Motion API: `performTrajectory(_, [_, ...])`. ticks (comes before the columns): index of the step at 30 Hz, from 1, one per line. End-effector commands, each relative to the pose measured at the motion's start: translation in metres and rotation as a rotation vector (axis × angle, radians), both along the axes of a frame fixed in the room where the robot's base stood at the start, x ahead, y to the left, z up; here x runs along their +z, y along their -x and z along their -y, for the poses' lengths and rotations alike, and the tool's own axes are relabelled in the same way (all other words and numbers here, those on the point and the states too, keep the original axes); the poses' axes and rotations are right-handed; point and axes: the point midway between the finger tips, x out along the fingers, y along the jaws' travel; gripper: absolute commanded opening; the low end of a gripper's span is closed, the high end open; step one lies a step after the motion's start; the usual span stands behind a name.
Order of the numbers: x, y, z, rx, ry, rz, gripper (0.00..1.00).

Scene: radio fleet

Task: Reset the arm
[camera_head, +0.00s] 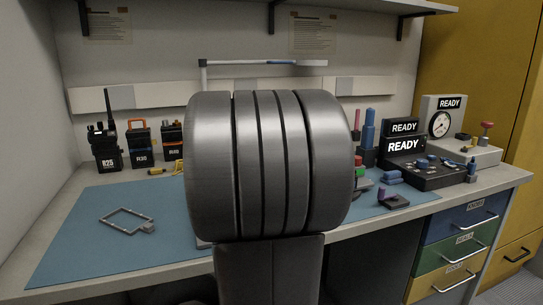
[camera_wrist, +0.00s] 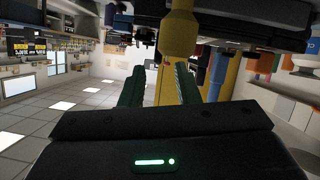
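My gripper (camera_wrist: 158,84) shows in the wrist view, with its two dark green fingers apart and nothing held between them. A yellow column shows in the gap, beyond the fingertips. A green light is lit on the dark gripper body. In the head view, a large grey part of my own arm fills the middle and hides the centre of the bench; my gripper does not show there.
The bench has a blue mat (camera_head: 75,240) with a thin rectangular frame (camera_head: 125,219). A radio (camera_head: 105,147) marked R25 and other units stand at the back left. Test devices with READY screens (camera_head: 403,146) stand right. Coloured drawers (camera_head: 462,239) are below. A shelf (camera_head: 230,5) hangs above.

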Motion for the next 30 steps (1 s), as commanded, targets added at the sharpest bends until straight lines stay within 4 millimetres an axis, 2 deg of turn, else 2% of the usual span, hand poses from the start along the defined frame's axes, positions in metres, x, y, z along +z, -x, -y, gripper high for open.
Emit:
performTrajectory(1, [0.008,-0.001,-0.001,0.001,0.001,-0.002,0.29])
performTrajectory(13, [0.023,-0.010,-0.004,0.001,0.000,-0.003,0.29])
performTrajectory(30, [0.036,-0.023,-0.009,-0.003,0.067,-0.185,0.29])
